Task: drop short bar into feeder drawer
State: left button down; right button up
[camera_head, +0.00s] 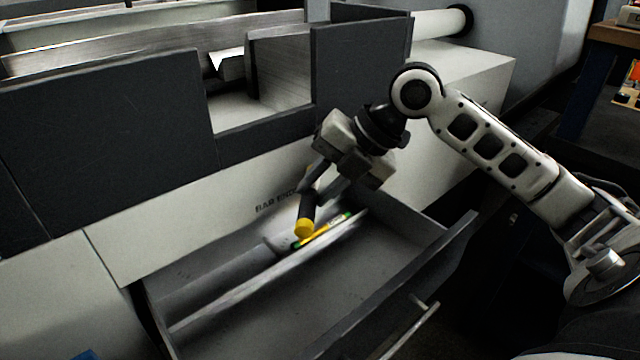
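The open feeder drawer (375,262) pulls out from the machine's lower front, with a long pale divider (250,283) running through it. My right gripper (316,187) reaches in from the right and hangs above the drawer's back part. My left gripper is out of view.
A thin yellow and green piece (330,231) lies along the divider, close to the held bar in the picture. The drawer's handle (410,326) sticks out in front. Dark machine panels (360,70) rise behind my gripper. The drawer's front compartment looks empty.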

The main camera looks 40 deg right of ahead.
jog(key=o, duration=0.4)
jog(key=shift+r, duration=0.1)
jog(key=shift+o, duration=0.2)
jog(key=shift+s, duration=0.1)
jog(key=b+v, duration=0.1)
jog(key=v, duration=1.4)
jog(key=shift+s+d+r, duration=0.15)
jog(key=shift+d+r, duration=0.1)
jog(key=shift+r, duration=0.05)
